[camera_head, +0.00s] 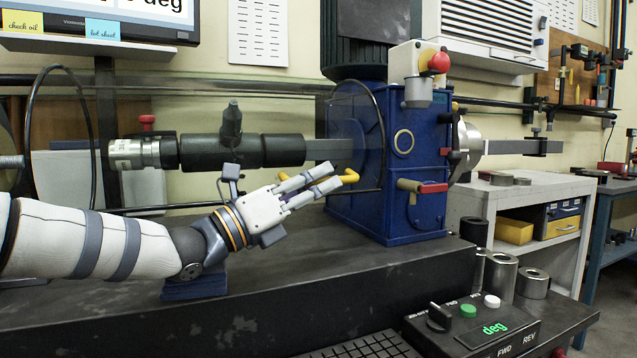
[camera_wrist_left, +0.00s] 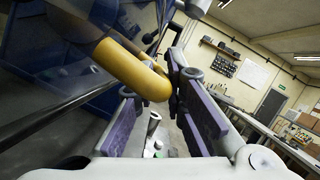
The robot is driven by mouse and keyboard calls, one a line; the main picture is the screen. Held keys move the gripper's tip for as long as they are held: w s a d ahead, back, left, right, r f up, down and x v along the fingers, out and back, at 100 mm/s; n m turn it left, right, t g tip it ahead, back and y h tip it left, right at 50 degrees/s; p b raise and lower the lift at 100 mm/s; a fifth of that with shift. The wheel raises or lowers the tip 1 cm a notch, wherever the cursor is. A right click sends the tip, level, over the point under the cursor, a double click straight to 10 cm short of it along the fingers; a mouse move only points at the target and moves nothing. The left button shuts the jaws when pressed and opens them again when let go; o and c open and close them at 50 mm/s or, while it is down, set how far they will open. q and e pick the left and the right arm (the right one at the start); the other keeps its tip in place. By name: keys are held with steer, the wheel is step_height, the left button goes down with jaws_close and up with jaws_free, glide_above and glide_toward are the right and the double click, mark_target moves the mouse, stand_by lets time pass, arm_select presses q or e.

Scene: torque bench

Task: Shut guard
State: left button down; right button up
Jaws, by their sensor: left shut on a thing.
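The guard is a clear cover with thin black hoops (camera_head: 383,135) at its ends, around the dark shaft (camera_head: 285,150) on the bench. Its yellow handle (camera_head: 349,178) is at the front, near the blue gearbox. My left gripper (camera_head: 322,186) reaches in from the left and is shut on this handle. In the left wrist view, the yellow handle (camera_wrist_left: 140,70) passes between the purple finger pads, and my left gripper (camera_wrist_left: 160,110) fills the lower part. The fingers hide part of the handle. I cannot tell how far the guard is from shut. My right gripper is not in view.
The blue gearbox (camera_head: 405,222) with a red button (camera_head: 439,62) stands right of the handle. A control box (camera_head: 475,325) and metal cylinders (camera_head: 501,275) are at the front right. The dark bench top (camera_head: 290,290) in front of my gripper is mostly clear.

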arm_select(q)
steer(key=c, duration=1.9)
jaws_free()
steer(key=shift+w, duration=0.2)
steer(key=shift+a, duration=0.1)
steer(key=s+a, duration=0.2)
steer(key=a, duration=0.1)
steer(key=s+a, duration=0.3)
steer(key=a, duration=0.1)
steer(key=s+a, duration=0.2)
steer(key=a, duration=0.2)
steer(key=shift+s+f, duration=0.2)
